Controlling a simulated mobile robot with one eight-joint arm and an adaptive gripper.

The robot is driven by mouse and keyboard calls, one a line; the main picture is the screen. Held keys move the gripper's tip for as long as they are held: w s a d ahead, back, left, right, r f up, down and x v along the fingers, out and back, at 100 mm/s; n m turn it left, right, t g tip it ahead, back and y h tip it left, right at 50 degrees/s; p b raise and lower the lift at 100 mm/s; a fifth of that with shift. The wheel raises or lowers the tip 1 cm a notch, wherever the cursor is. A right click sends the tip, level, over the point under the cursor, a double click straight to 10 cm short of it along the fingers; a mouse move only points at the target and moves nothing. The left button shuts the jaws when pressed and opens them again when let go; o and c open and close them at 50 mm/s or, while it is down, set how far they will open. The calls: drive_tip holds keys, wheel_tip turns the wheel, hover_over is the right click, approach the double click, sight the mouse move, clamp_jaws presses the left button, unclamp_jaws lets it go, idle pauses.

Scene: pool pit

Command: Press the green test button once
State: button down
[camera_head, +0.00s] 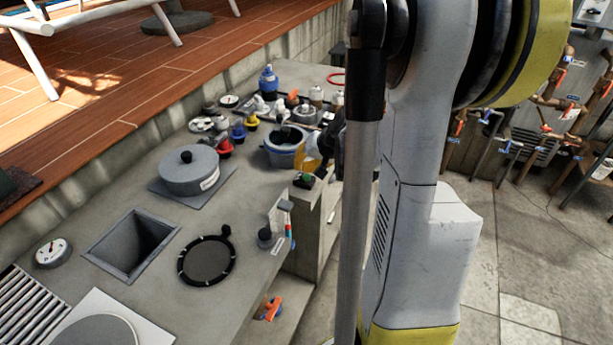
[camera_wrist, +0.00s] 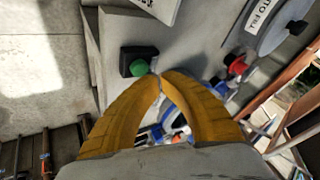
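The green test button (camera_wrist: 138,67) sits on a small black box (camera_wrist: 127,58) fixed to a grey concrete surface. In the head view the green button (camera_head: 306,178) is on top of a concrete post, just left of my arm. My gripper (camera_wrist: 159,77) has yellow fingers whose tips meet, with nothing seen between them. In the wrist view the tips appear just below and right of the button; I cannot tell their height above it. In the head view my gripper (camera_head: 309,154) is partly hidden by my arm, near the button.
A grey-blue pot (camera_head: 283,154) and several coloured valves and bottles stand on the counter behind the button. A lidded grey canister (camera_head: 188,174), a square opening (camera_head: 130,243) and a round black-rimmed strainer (camera_head: 207,261) lie to the left. Pipes (camera_head: 555,100) line the right wall.

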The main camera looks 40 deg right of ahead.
sight(303, 175)
drive_tip(key=shift+f, duration=0.1)
drive_tip(key=shift+f+b, duration=0.35)
drive_tip(key=shift+b, duration=0.05)
drive_tip(key=shift+f+b, duration=0.4)
drive_tip(key=shift+f, duration=0.05)
idle(0.6)
drive_tip(key=shift+r, duration=0.15)
drive_tip(key=shift+r+p, duration=0.7)
drive_tip(key=shift+r, duration=0.05)
wheel_tip(303, 175, up, 5)
drive_tip(key=p, duration=0.4)
idle(0.9)
